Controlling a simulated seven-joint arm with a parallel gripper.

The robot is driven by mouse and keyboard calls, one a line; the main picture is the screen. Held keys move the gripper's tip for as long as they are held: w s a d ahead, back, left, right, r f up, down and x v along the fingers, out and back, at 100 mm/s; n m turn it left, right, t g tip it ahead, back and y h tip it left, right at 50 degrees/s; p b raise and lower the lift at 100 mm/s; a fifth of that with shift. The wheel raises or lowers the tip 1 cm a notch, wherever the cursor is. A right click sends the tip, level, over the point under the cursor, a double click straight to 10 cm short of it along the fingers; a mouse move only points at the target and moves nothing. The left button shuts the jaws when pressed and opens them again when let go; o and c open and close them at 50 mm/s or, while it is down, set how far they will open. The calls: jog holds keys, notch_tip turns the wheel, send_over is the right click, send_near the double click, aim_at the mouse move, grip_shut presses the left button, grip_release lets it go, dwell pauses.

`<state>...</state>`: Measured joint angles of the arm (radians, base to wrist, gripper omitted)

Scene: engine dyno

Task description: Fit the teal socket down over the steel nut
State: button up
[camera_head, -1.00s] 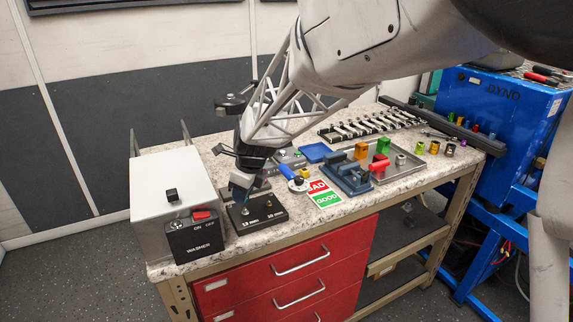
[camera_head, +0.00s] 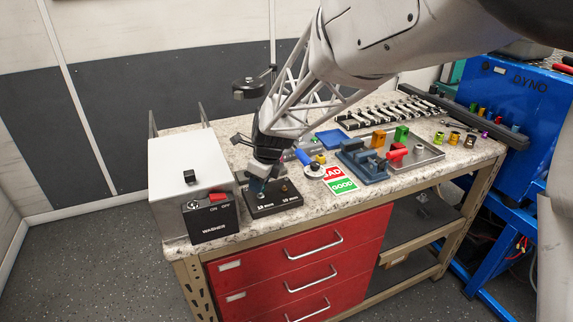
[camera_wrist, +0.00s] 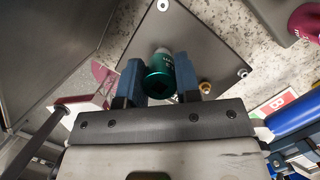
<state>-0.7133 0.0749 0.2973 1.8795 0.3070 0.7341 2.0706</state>
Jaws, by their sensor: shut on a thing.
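My gripper (camera_wrist: 159,82) is shut on the teal socket (camera_wrist: 158,80), which sits between its two blue fingers in the wrist view. The socket's square drive hole faces the camera. In the head view my gripper (camera_head: 265,181) is over the left part of a black base plate (camera_head: 287,202). The steel nut (camera_head: 262,197) shows there, low and just below the fingers. In the wrist view the socket hides the nut. I cannot tell whether socket and nut touch. A brass nut (camera_wrist: 205,87) stands on the plate to the right of my fingers.
The grey washer box (camera_head: 182,165) stands close to the left of the plate. A red and green BAD/GOOD card (camera_head: 341,186), a blue-handled tool (camera_head: 304,157) and a blue vise (camera_head: 362,163) lie to the right. A magenta part (camera_wrist: 306,22) shows at the wrist view's upper right.

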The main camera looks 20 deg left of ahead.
jog(key=shift+f, duration=1)
dwell(0.9)
jog(key=o, duration=0.6)
